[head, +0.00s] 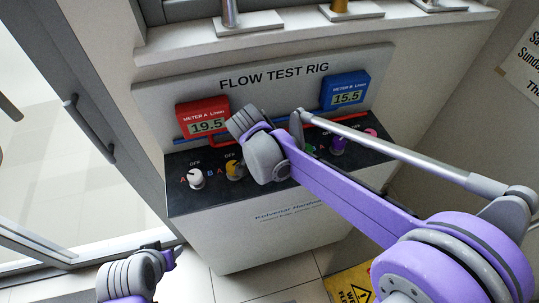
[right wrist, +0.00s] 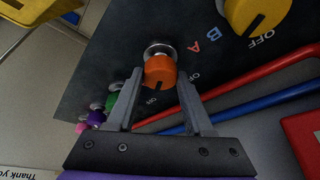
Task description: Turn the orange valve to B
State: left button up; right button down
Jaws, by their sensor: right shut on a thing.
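The orange valve (right wrist: 158,70) is a round knob on a metal stem on the dark panel. In the right wrist view it sits between the fingers of my right gripper (right wrist: 157,80), which is shut on it. The knob's dark mark faces its OFF label. Its A label (right wrist: 191,46) is to the right in this view. In the head view my right wrist hides the orange valve. My left gripper (head: 168,258) is at the bottom left of the head view, away from the rig; its fingers are too unclear to judge.
A white valve (head: 196,179) and yellow valve (head: 235,171) are left of my right arm; a purple valve (head: 338,145) is right. Red meter A (head: 203,117) reads 19.5 and blue meter B (head: 346,91) reads 15.5. A yellow floor sign (head: 350,286) stands below.

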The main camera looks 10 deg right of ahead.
jog(key=shift+c, duration=1.4)
grip_release()
jog(key=v, duration=1.1)
jog(key=shift+p, duration=0.35)
jog(key=shift+w+f, duration=0.1)
jog(key=s+d+f+n+t+y, duration=0.1)
jog(key=s+d+f+n, duration=0.3)
jog(key=s, duration=0.4)
jog(key=s+d+f+n+t+y, duration=0.1)
jog(key=s+d+f+n, duration=0.3)
jog(key=s, duration=0.5)
notch_tip(320, 180, down, 3)
jog(key=shift+d+f+n+y, duration=0.1)
jog(key=shift+d+n+y, duration=0.15)
jog(key=shift+n+y, duration=0.6)
